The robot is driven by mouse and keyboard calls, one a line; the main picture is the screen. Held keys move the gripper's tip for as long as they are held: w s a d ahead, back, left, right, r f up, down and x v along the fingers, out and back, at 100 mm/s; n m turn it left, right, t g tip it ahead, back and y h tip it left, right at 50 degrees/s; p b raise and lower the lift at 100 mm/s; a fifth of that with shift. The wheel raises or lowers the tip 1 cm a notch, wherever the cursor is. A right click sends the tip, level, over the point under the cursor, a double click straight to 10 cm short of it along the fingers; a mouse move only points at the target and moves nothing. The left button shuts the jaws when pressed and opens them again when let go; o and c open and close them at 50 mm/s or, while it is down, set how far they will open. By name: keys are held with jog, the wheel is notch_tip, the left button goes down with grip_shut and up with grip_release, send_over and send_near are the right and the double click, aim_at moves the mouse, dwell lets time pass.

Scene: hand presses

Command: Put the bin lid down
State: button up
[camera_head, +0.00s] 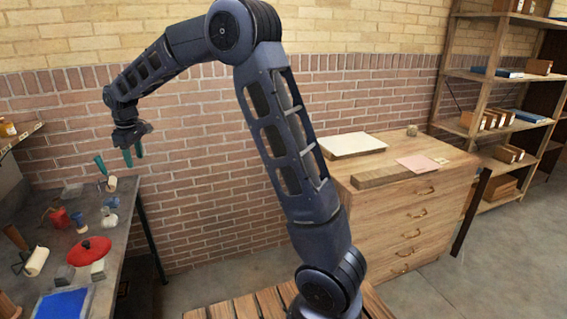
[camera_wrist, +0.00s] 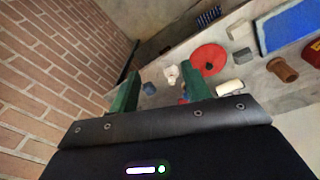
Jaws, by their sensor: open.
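A red round disc with a small dark knob (camera_head: 89,251), like a lid, lies on the grey workbench (camera_head: 120,225); it also shows in the wrist view (camera_wrist: 208,58). I cannot tell whether it is the bin lid. No bin is clearly seen in either view. My gripper (camera_head: 133,154) is raised above the back end of the bench, pointing down, apart from the disc. In the wrist view, its two green fingers (camera_wrist: 160,82) stand wide apart with nothing held between them.
A blue slab (camera_head: 63,304), a white roller (camera_head: 36,262), a red pot (camera_head: 60,218) and several small items crowd the bench. A brick wall (camera_head: 200,160) stands behind. A wooden drawer chest (camera_head: 410,225) and open shelves (camera_head: 480,75) stand right, with floor between.

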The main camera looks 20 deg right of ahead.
jog(key=s+d+r+m+t, duration=0.1)
jog(key=s+d+r+m, duration=0.2)
jog(key=d, duration=0.7)
jog(key=s+d+r+m, duration=0.1)
jog(key=s+d+r, duration=0.3)
jog(key=d, duration=0.5)
jog(key=s+d+r+m+t, duration=0.1)
jog(key=s+d+r+m, duration=0.3)
jog(key=d, duration=0.6)
jog(key=s+d+f+m, duration=0.2)
jog(key=s+d+f, duration=0.1)
jog(key=s+d, duration=0.4)
jog(key=s+d+f+m+t, duration=0.1)
jog(key=s+d+f+m, duration=0.2)
jog(key=s+d, duration=0.5)
jog(key=s, duration=0.6)
jog(key=shift+d+f+t+h, duration=0.2)
jog(key=shift+f+t+h, duration=0.1)
jog(key=shift+f, duration=0.05)
